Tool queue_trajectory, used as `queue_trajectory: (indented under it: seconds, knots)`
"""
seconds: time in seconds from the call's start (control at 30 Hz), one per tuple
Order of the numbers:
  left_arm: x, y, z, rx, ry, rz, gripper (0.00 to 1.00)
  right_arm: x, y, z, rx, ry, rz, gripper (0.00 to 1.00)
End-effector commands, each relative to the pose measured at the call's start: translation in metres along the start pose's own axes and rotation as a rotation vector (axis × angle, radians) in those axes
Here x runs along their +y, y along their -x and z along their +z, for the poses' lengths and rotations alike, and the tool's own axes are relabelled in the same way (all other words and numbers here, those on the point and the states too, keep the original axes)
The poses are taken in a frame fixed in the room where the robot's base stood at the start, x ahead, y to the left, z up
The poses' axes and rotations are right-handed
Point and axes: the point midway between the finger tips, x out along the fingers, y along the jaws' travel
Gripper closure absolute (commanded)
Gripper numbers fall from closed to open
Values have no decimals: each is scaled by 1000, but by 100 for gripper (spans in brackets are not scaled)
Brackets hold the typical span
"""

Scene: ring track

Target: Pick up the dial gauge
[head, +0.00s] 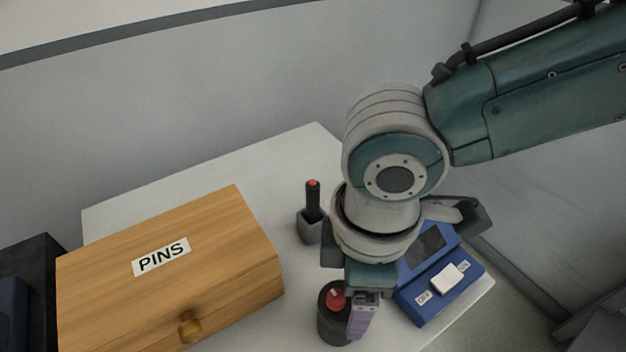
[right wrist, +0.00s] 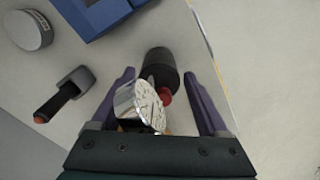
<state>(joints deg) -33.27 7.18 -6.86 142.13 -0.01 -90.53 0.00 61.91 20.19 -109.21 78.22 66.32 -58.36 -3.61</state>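The dial gauge (right wrist: 140,106), with a round white marked face and silver rim, shows in the right wrist view between the purple fingers of my right gripper (right wrist: 160,100). The fingers are spread, with a visible gap to the right of the gauge; the left finger is close to its rim. A black cylinder with a red knob (right wrist: 160,70) is just beyond the gauge; I cannot tell whether they are joined. In the head view my right gripper (head: 360,318) points down beside this black cylinder (head: 333,320), and the gauge is hidden. My left gripper is out of view.
A wooden PINS box (head: 170,270) stands at left on the white table (head: 290,160). A grey holder (head: 309,228) with an orange-tipped black tool stands behind the cylinder. A blue switch box (head: 440,290) is to the right. A round grey tin (right wrist: 30,32) shows in the wrist view.

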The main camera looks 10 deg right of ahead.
Motion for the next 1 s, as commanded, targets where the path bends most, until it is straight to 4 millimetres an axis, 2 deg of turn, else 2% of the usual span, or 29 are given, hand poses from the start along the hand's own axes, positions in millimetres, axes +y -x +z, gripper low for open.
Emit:
queue_trajectory:
  seconds: [0.07, 0.67, 1.0]
  knots:
    - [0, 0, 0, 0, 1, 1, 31, 0, 0, 0, 0, 0, 0, 33]
    - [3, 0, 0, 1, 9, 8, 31, 0, 0, 0, 0, 0, 0, 100]
    - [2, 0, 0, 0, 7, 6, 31, 1, 1, -1, 1, 0, 1, 100]
